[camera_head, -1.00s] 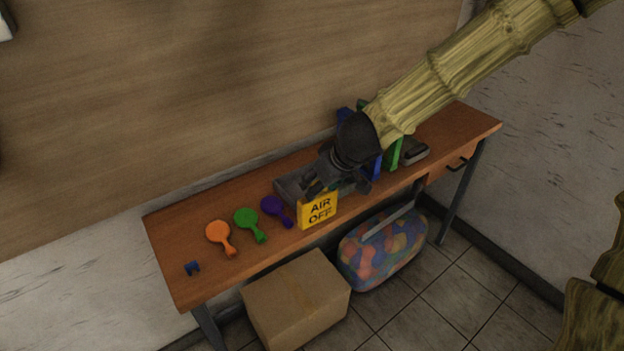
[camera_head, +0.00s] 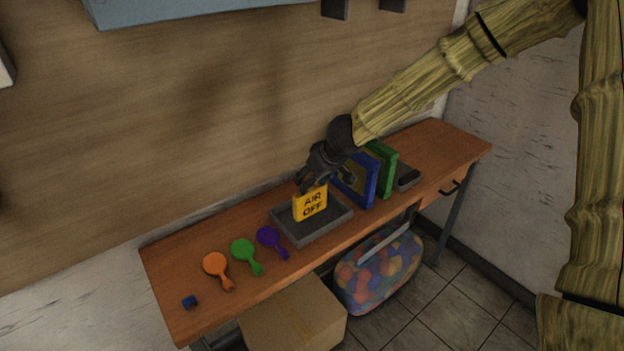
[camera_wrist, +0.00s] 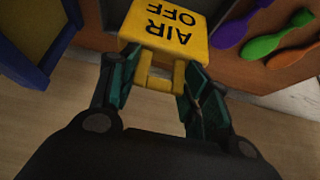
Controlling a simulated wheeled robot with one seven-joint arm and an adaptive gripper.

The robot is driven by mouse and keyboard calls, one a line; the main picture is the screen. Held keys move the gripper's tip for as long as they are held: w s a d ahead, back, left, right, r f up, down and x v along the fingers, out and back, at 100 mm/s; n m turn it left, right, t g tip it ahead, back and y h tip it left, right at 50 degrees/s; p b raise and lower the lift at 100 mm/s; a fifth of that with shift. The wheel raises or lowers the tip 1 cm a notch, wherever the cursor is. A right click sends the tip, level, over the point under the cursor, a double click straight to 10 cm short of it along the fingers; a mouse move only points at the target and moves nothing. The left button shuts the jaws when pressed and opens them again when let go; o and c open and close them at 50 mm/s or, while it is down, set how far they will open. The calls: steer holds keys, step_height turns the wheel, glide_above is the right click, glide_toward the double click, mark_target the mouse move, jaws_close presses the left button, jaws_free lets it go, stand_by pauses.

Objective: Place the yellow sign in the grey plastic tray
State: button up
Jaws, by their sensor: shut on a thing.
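The yellow sign (camera_head: 310,203) reads "AIR OFF" and stands upright over the grey plastic tray (camera_head: 327,227) on the bench. I cannot tell whether its lower edge touches the tray floor. My gripper (camera_head: 312,184) is shut on the top of the sign. In the wrist view my gripper (camera_wrist: 160,84) has its two fingers on the handle-like end of the sign (camera_wrist: 165,28), whose lettering is upside down there. The tray's part behind the sign is hidden.
Orange (camera_head: 215,265), green (camera_head: 243,251) and purple (camera_head: 268,238) paddles lie left of the tray. Blue (camera_head: 358,183) and green (camera_head: 385,167) upright frames stand close on its right. A small blue piece (camera_head: 189,302) lies at the bench's left end.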

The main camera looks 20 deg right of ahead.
mark_target(315, 200)
steer(key=w+f, duration=0.1)
steer(key=f, duration=0.1)
steer(key=w+f, duration=0.1)
steer(key=shift+w+d+f+b, duration=0.35)
steer(key=shift+d+f, duration=0.05)
steer(key=shift+a+f, duration=0.1)
steer(key=o, duration=1.3)
